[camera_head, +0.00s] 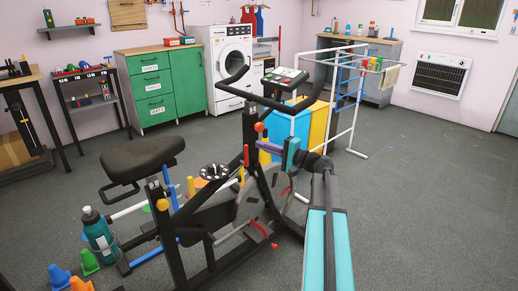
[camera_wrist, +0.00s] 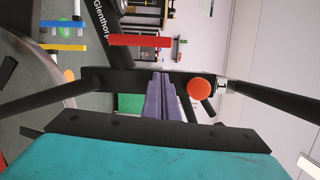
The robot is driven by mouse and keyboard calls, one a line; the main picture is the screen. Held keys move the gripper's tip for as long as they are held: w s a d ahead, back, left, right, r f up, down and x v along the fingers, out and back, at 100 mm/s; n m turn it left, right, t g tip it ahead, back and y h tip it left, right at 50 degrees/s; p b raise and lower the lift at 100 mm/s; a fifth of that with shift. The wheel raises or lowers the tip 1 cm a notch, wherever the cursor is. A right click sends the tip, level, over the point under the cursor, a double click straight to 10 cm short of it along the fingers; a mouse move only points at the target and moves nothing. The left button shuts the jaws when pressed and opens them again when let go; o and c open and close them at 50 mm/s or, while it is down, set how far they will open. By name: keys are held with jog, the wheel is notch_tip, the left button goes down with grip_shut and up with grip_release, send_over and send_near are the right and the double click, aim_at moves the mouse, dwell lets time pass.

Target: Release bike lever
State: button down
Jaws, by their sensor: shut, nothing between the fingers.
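The exercise bike (camera_head: 200,215) stands in the middle of the head view, with a black frame and saddle. A red upright bar (camera_head: 246,155) is on its front post; it also shows in the wrist view (camera_wrist: 140,40), just beyond my fingertips. An orange-red ball knob (camera_head: 259,127) is beside my fingers; it also shows in the wrist view (camera_wrist: 198,88). A curved red-tipped lever (camera_head: 262,229) is lower on the frame. I cannot tell which is the task's lever. My gripper (camera_head: 259,144) has its purple fingers (camera_wrist: 160,76) shut and empty at the front post; contact is unclear.
A water bottle (camera_head: 100,236) and several cones (camera_head: 57,276) are at the bike's left. Blue and yellow bins (camera_head: 288,128) and a white rack (camera_head: 358,154) stand behind it. Green drawers (camera_head: 160,88) and a washing machine (camera_head: 229,66) line the back. The floor at right is clear.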

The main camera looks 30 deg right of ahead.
jog(key=p+v, duration=0.2)
jog(key=v, duration=0.8)
jog(key=shift+d, duration=0.15)
jog(key=shift+r, duration=0.1)
jog(key=a+f+n+g+y+p, duration=0.1)
jog(key=a+f+n+g+p, duration=0.2)
jog(key=a+f+g+p, duration=1.15)
jog(key=s+a+f+n, duration=0.1)
jog(key=s+a+f, duration=0.2)
jog(key=a+f, duration=0.3)
jog(key=s+a+f+n+b, duration=0.1)
jog(key=s+a+f, duration=0.2)
jog(key=a, duration=0.5)
jog(key=s+a+f+n, duration=0.1)
jog(key=s+a+f, duration=0.2)
jog(key=a+f, duration=0.25)
jog(key=s+a+f+n+g+h+p, duration=0.2)
jog(key=s+a+n+g+h+p, duration=0.1)
jog(key=s, duration=1)
jog(key=s+a+f+n+g+h+p, duration=0.3)
jog(key=s+n+g+h+p, duration=0.1)
jog(key=s, duration=0.9)
jog(key=n+h+p, duration=0.1)
jog(key=p, duration=0.1)
jog(key=shift+s+f+p, duration=0.15)
jog(key=shift+s+p, duration=0.05)
jog(key=shift+p, duration=0.2)
